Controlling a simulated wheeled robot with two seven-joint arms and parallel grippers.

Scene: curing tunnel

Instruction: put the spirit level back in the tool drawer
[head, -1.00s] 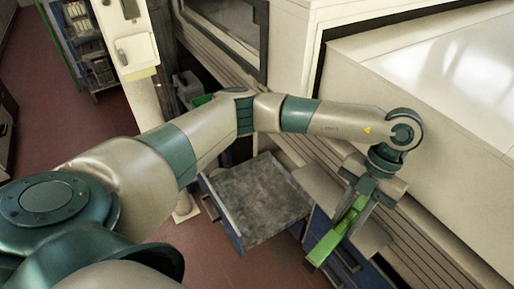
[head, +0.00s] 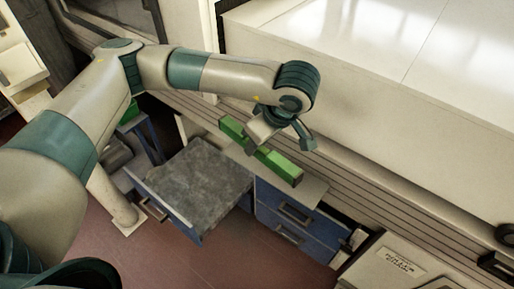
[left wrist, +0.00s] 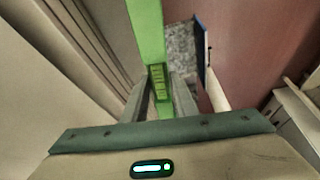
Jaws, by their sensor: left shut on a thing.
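The spirit level is a bright green bar (head: 281,167) above the cabinet top, right of the open drawer in the head view. My left gripper (head: 268,147) is shut around its middle, with both ends sticking out. In the left wrist view the level (left wrist: 147,30) runs up between the two fingers (left wrist: 160,95), its vial window near them. The open drawer (head: 197,180) has a grey speckled bottom, blue sides, and looks empty. It also shows in the left wrist view (left wrist: 181,50), beyond the level. My right gripper is out of view.
A blue cabinet (head: 297,215) with shut drawers stands right of the open one. The long pale tunnel housing (head: 370,120) with its slatted side rises close behind the gripper. A labelled grey box (head: 395,268) is at lower right. Red floor (head: 150,262) is clear in front.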

